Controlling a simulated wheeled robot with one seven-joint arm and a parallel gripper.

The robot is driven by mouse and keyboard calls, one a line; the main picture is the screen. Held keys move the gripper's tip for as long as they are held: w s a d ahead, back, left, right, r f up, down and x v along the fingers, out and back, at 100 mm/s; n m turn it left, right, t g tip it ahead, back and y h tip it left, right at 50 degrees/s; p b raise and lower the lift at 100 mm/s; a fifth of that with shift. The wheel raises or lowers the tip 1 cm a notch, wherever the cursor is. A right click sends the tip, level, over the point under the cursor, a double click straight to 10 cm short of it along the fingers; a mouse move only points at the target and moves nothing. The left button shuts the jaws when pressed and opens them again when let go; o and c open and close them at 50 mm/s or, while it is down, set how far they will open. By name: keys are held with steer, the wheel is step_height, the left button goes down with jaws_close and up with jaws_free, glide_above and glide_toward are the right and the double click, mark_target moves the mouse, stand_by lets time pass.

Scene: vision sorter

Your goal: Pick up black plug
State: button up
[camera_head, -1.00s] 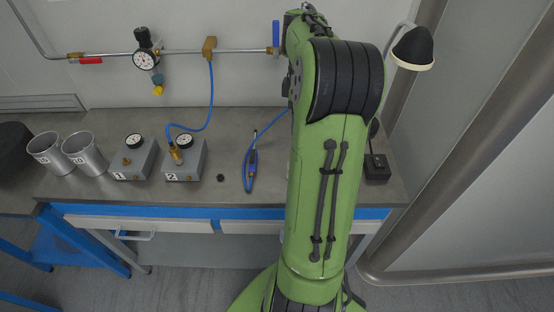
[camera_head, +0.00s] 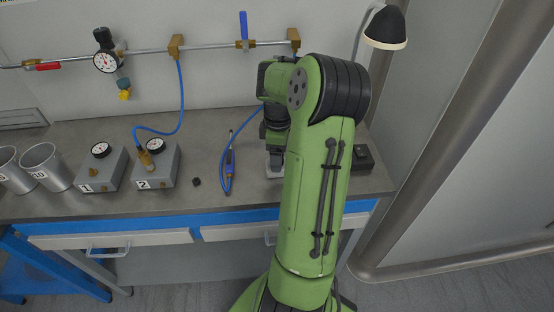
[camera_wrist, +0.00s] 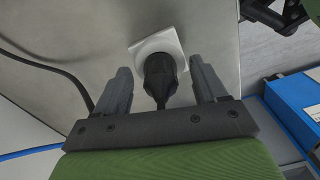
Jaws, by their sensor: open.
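In the wrist view, the black plug (camera_wrist: 160,72) sits on a pale square plate (camera_wrist: 158,45) on the grey worktop. My gripper (camera_wrist: 163,82) is open, with one finger on each side of the plug and visible gaps between. In the head view my gripper (camera_head: 274,168) is low over the worktop, partly hidden by my green arm. I cannot make out the plug there.
The worktop (camera_head: 225,140) holds a blue-hosed tool (camera_head: 229,165), a small black cap (camera_head: 196,182), two numbered grey boxes and metal cups. A black lamp (camera_head: 386,28) and black box (camera_head: 364,158) stand right. A dark cable (camera_wrist: 50,65) lies near my gripper.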

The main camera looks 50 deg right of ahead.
steer(key=c, duration=1.3)
steer(key=shift+o, duration=0.2)
steer(key=shift+r, duration=0.15)
step_height(320, 180, up, 10)
steer(key=p, duration=0.3)
